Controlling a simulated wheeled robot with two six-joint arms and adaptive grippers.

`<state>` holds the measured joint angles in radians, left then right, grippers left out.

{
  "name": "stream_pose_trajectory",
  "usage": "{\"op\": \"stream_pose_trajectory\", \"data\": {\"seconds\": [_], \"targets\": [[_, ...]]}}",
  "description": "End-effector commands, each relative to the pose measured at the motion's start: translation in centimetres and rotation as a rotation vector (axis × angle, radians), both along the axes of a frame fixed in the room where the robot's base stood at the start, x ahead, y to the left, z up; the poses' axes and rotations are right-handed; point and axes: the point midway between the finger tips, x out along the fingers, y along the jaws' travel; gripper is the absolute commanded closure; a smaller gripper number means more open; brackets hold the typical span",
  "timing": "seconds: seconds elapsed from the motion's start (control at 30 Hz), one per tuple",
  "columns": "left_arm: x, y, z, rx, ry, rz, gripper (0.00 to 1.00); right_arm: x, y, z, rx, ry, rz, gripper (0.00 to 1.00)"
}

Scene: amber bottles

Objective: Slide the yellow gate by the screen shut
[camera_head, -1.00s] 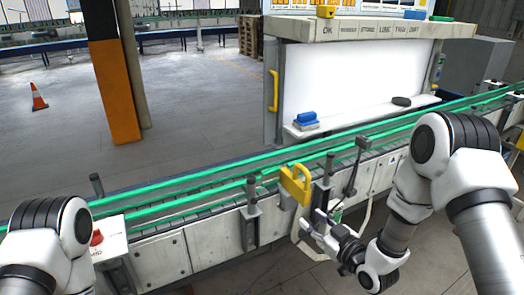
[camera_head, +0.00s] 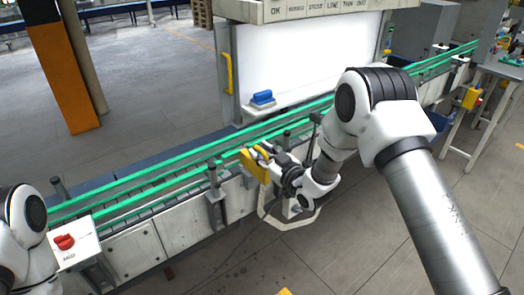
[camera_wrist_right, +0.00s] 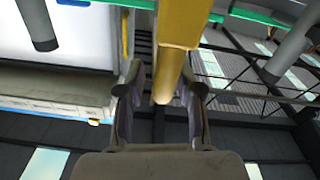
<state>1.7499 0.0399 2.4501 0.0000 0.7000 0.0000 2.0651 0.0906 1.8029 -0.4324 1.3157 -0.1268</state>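The yellow gate (camera_head: 254,166) is a small yellow block-like piece at the near side of the green-railed conveyor, in front of the white screen (camera_head: 300,62). My right gripper (camera_head: 262,152) is at the gate's upper right side. In the right wrist view the gate shows as a yellow bar (camera_wrist_right: 178,45) that reaches down between my two right fingertips (camera_wrist_right: 163,85). These fingers are spread, with a gap beside the bar on the left; I cannot tell whether the right one touches it. My left gripper is out of view; only part of that arm shows.
The conveyor (camera_head: 150,195) with green rails crosses the view, with dark posts along its near side. A red knob (camera_head: 64,241) sits on a box at left. Floor in front is mostly clear.

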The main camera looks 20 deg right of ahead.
Motion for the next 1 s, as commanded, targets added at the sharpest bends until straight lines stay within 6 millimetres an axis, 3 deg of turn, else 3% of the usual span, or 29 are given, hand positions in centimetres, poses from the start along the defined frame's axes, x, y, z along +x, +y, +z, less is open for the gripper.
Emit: {"op": "stream_pose_trajectory", "data": {"seconds": [0.03,0.07,0.33,0.6,0.73,0.97,1.0], "targets": [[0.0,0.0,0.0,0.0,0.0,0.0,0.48,0.0,0.0,0.0,0.0,0.0,0.0,0.91],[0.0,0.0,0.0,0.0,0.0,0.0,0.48,0.0,0.0,0.0,0.0,0.0,0.0,1.0],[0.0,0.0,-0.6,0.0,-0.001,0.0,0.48,0.5,0.2,-0.2,-0.002,-0.004,0.002,1.0],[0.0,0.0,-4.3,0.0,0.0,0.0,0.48,5.2,1.9,-0.4,-0.003,-0.008,0.002,1.0],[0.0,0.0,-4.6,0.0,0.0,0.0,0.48,6.2,2.3,0.0,-0.001,-0.006,0.001,1.0],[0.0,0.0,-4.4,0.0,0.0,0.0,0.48,6.3,2.3,0.3,0.0,-0.005,0.0,1.0],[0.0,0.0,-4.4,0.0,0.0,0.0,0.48,6.3,2.3,0.3,0.0,-0.005,0.0,0.77]]}}
